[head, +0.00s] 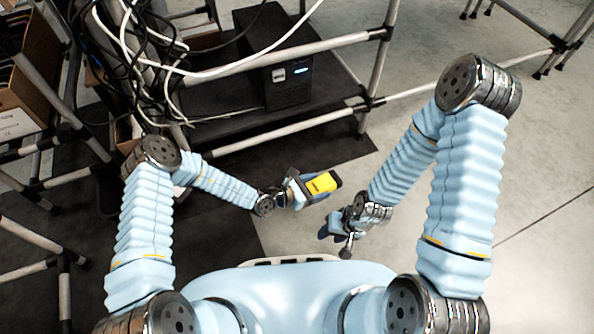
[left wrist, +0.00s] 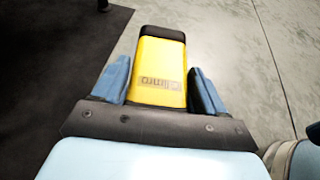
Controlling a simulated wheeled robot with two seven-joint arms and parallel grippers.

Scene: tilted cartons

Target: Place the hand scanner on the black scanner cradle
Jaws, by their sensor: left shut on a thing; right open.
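The yellow and black hand scanner (head: 322,184) is held in my left gripper (head: 304,190), near the middle of the head view. In the left wrist view the scanner (left wrist: 160,72) sits between the two blue fingers of the left gripper (left wrist: 158,85), its black end pointing away. The scanner is in the air above the floor. My right gripper (head: 338,235) is lower and to the right, empty, with its fingers apart. I see no black scanner cradle that I can identify in either view.
A pipe-framed rack (head: 320,118) stands at the back with a black box (head: 285,85) showing a blue light. Black and white cables (head: 150,60) hang at the upper left. Cartons (head: 25,75) stand at the left edge. The grey floor (head: 540,200) at right is clear; a dark mat (head: 225,240) lies left.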

